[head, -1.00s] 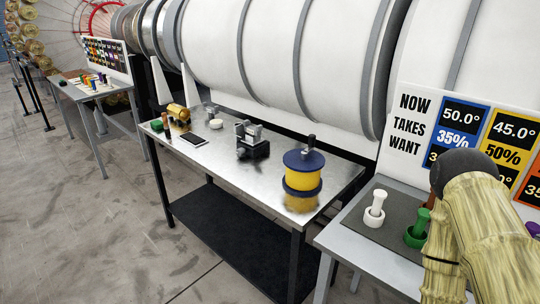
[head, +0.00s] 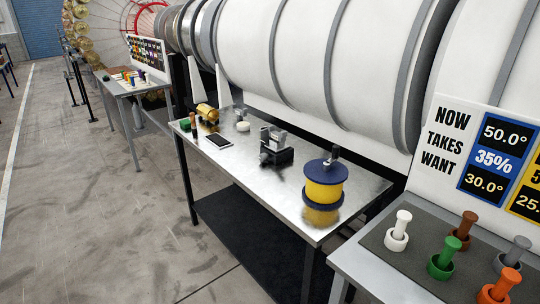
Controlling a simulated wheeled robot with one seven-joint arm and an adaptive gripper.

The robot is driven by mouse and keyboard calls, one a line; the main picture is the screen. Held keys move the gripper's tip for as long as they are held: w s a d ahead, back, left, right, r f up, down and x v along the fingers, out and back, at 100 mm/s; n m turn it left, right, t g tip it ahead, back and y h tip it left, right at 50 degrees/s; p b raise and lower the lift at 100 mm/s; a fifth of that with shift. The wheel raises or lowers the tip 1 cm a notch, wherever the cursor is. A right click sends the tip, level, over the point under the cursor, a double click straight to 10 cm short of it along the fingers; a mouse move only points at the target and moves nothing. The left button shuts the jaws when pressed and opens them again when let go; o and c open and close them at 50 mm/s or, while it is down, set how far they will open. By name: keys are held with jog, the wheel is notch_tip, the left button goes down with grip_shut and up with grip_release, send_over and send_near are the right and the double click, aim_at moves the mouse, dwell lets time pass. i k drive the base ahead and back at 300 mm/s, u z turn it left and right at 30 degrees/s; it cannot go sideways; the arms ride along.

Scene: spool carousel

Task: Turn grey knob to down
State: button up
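A grey peg-shaped piece (head: 517,250) stands upright in a grey cup at the right edge, on the dark mat of the near table. It is the only grey piece among the coloured ones there; I cannot tell whether it is the grey knob of the task or which way it is turned. My gripper is not in view.
White (head: 399,232), brown (head: 464,228), green (head: 442,257) and orange (head: 503,287) pieces stand on the same mat, before a sign board (head: 462,145). A metal table (head: 255,178) holds a yellow-blue spool (head: 325,183) and a black device (head: 274,150).

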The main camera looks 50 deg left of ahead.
aim_at(262, 157)
jog(key=u, duration=1.25)
